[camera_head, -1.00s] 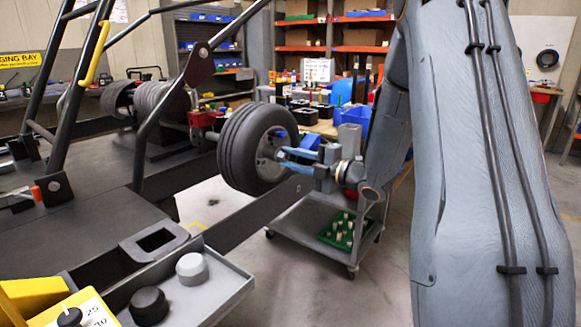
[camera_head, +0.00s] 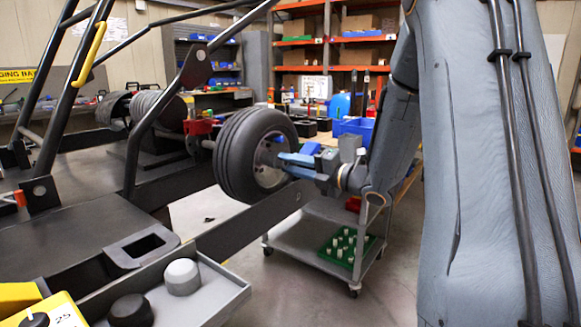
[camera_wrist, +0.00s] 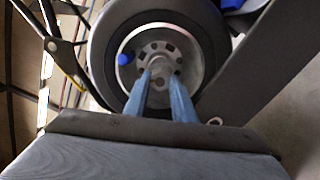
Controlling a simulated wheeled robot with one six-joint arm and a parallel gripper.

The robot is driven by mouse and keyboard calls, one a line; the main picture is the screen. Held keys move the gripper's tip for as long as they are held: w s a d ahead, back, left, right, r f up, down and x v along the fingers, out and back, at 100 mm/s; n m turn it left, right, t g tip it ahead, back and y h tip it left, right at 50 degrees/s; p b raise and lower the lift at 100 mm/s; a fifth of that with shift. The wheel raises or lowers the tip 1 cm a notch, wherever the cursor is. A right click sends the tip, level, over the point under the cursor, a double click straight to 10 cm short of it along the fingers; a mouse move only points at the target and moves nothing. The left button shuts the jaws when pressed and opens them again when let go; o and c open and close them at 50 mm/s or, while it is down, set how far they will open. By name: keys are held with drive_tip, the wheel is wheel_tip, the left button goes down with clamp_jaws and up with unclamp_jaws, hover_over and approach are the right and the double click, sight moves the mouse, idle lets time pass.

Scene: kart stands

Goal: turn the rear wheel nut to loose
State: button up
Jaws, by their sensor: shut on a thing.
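The rear wheel (camera_head: 247,155) is a black tyre on a grey rim, mounted on the kart frame; in the wrist view its rim (camera_wrist: 193,50) faces me. The wheel nut (camera_wrist: 158,66) is at the hub centre. My gripper (camera_head: 277,158) reaches to the hub from the right, and its blue fingers (camera_wrist: 160,80) are shut on the nut. The fingertips partly hide the nut in the wrist view, and in the head view it is hidden by the fingers and rim. I cannot tell how far the nut is turned.
A grey cart (camera_head: 288,247) stands behind my arm, with a green tray (camera_head: 344,250) of pegs on its lower shelf. The kart's dark frame bar (camera_head: 245,226) runs below the wheel.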

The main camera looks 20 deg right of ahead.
drive_tip(key=shift+f, duration=0.1)
drive_tip(key=o, duration=0.8)
drive_tip(key=v, duration=0.7)
drive_tip(key=shift+s+d, duration=0.25)
drive_tip(key=shift+s, duration=0.1)
